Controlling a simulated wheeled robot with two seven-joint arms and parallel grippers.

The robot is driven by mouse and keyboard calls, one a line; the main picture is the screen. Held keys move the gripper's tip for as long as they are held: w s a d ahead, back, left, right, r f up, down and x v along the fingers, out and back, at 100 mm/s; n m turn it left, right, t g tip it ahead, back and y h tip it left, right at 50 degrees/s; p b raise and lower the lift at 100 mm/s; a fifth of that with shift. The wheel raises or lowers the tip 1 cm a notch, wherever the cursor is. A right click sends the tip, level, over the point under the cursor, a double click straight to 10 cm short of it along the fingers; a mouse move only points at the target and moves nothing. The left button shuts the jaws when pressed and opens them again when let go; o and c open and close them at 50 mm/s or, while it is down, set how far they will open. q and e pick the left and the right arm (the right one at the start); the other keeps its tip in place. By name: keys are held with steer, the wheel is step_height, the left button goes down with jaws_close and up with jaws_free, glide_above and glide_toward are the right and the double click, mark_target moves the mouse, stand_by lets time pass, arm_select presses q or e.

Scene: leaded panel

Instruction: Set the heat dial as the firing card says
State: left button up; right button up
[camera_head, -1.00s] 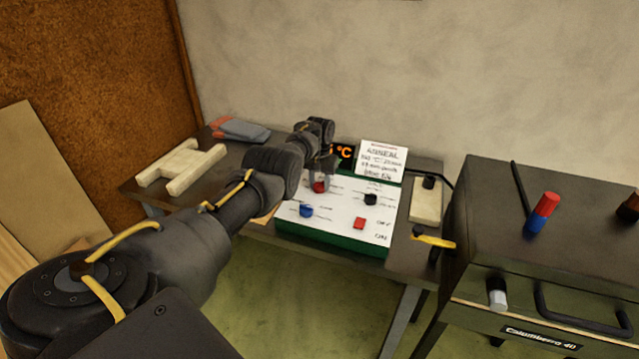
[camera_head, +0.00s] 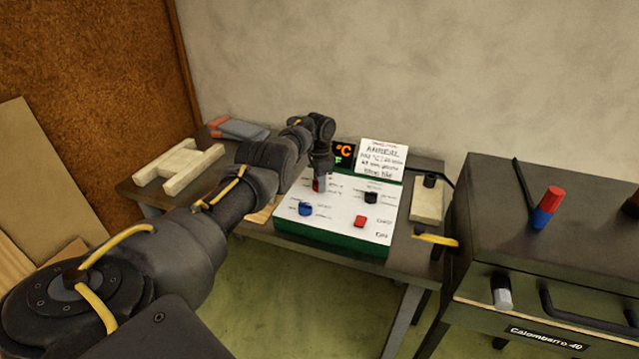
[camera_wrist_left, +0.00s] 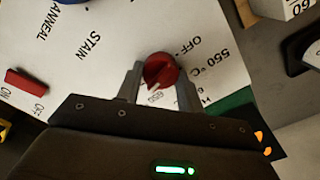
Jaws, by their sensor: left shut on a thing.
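The heat dial is a red knob (camera_head: 317,186) on the white-topped, green-sided control box (camera_head: 337,219). My left gripper (camera_head: 319,182) comes down on it from above. In the left wrist view the two fingers (camera_wrist_left: 158,92) stand either side of the red dial (camera_wrist_left: 161,70), shut on it. Print near it reads OFF and 550 °C; other marks are partly hidden by the fingers. I cannot tell the dial's exact setting. The firing card (camera_head: 382,160) stands behind the box; its heading looks like ANNEAL, and its smaller lines are blurred. My right gripper is out of view.
A blue knob (camera_head: 306,208), a black knob (camera_head: 371,198) and a red switch (camera_head: 360,221) share the box top. An orange °C display (camera_head: 343,152) stands behind. A kiln (camera_head: 590,240) is at the right, wooden pieces (camera_head: 178,168) at the left.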

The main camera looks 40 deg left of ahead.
arm_select(q)
steer(key=shift+m+b, duration=0.3)
steer(key=shift+m, duration=0.7)
steer(key=o, duration=1)
step_height(320, 180, up, 11)
steer(key=shift+f, duration=0.1)
